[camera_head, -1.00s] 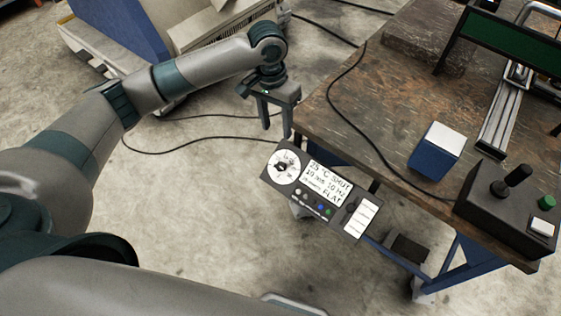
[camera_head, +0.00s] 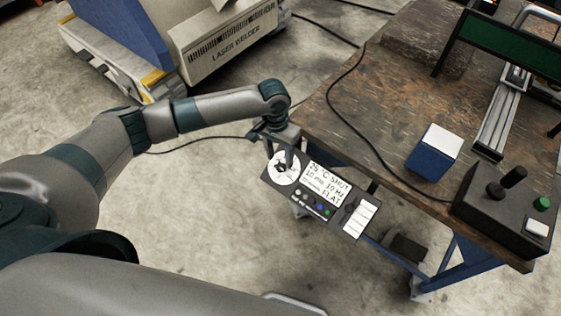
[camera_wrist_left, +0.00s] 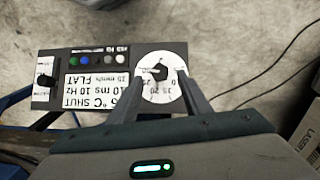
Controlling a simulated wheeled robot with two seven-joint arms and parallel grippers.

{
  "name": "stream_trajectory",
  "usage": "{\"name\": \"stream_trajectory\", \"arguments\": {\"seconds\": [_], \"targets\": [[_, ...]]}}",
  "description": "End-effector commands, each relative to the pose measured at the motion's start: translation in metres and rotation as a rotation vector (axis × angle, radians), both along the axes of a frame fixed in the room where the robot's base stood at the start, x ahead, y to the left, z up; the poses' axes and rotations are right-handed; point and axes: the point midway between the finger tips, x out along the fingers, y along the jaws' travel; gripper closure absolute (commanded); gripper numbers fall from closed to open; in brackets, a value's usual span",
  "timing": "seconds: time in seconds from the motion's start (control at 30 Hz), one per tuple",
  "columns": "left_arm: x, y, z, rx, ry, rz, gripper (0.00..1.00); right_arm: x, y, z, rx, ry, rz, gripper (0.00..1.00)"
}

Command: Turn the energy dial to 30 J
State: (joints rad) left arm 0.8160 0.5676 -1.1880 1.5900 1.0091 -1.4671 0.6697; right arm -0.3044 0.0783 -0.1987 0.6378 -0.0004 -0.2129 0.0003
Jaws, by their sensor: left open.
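The energy dial (camera_head: 283,168) is a round white scale with a black knob at the left end of a dark control panel (camera_head: 353,224). It also shows in the left wrist view (camera_wrist_left: 163,88), upside down, with the knob (camera_wrist_left: 158,72) near its middle. My left gripper (camera_head: 280,160) is over the dial, its fingers pointing down. In the left wrist view its open fingers (camera_wrist_left: 160,70) stand on either side of the knob. I cannot tell whether they touch it. The knob's exact setting is too small to read. My right gripper is not in view.
A wooden worktable (camera_head: 330,110) lies just right of the panel, with a blue box (camera_head: 434,152) and a black joystick box (camera_head: 505,215) on it. A cable runs across the tabletop. The laser welder (camera_head: 225,45) stands behind on the floor.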

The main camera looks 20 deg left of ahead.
Motion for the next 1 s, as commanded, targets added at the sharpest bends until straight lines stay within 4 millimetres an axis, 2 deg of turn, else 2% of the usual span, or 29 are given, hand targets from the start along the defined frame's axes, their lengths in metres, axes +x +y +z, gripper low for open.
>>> {"name": "stream_trajectory", "arguments": {"seconds": [0.13,0.3,0.67,0.7,0.87,1.0], "targets": [[-0.001,-0.002,-0.021,0.000,0.002,0.000,0.56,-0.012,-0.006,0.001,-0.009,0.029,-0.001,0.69],[-0.001,-0.003,-0.035,0.000,0.000,0.000,0.56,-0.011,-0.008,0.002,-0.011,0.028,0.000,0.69],[-0.001,-0.003,-0.040,0.000,0.000,-0.001,0.56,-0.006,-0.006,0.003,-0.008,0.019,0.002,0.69],[-0.001,-0.003,-0.040,0.000,0.000,-0.001,0.58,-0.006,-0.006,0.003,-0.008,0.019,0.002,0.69],[-0.001,-0.003,-0.040,0.000,0.000,-0.001,0.97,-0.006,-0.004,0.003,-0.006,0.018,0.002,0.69],[-0.001,-0.003,-0.039,0.002,-0.001,-0.004,0.97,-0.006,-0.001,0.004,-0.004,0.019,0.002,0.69]]}}
